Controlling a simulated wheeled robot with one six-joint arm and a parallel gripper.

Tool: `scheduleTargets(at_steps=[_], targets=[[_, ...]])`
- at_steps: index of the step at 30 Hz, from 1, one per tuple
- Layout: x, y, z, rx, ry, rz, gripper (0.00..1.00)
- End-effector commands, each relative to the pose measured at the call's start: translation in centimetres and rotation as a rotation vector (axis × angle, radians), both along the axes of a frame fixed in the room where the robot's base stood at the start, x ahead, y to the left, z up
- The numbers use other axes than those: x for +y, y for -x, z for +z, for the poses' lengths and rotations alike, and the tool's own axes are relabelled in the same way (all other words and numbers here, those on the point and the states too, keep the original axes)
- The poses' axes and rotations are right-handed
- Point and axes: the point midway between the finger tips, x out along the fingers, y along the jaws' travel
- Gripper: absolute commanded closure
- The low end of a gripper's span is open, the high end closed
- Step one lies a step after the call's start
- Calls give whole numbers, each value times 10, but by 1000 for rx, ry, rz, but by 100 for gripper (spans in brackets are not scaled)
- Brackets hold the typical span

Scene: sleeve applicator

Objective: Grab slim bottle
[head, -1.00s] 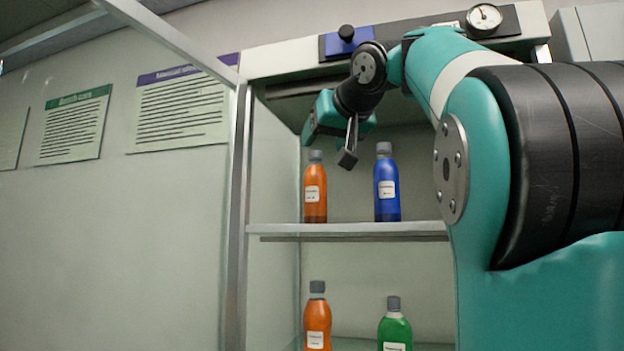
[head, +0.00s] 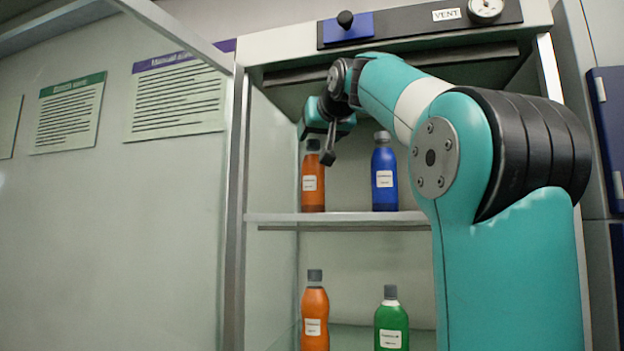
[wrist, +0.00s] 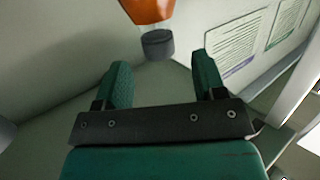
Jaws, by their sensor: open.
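Bottles stand upright on two shelves of a cabinet. On the upper shelf are an orange bottle (head: 313,185) with a grey cap and a blue bottle (head: 384,180). Below are another orange bottle (head: 315,315) and a green bottle (head: 391,325). Which one is meant by slim is not clear. My gripper (head: 328,150) is open at the upper orange bottle's cap, overlapping it in the head view. In the wrist view an orange bottle (wrist: 147,10) appears cap-down, its dark cap (wrist: 158,43) just beyond the empty space between my open fingers (wrist: 163,78).
The upper shelf (head: 340,217) has a front edge below my gripper. The cabinet's top panel (head: 400,28) with a blue block, VENT label and gauge runs above the arm. A frame post (head: 236,180) stands left of the bottles. Posters (head: 175,95) hang at left.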

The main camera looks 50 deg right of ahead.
Motion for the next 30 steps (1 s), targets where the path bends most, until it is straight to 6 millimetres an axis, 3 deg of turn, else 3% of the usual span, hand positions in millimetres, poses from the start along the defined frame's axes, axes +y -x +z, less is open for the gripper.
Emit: scheduleTargets(at_steps=[15,23,30], targets=[[-30,-45,-15,0,-1,0,36],[-31,-47,-17,-2,0,-1,36],[-31,-46,-17,-2,0,-1,91]])
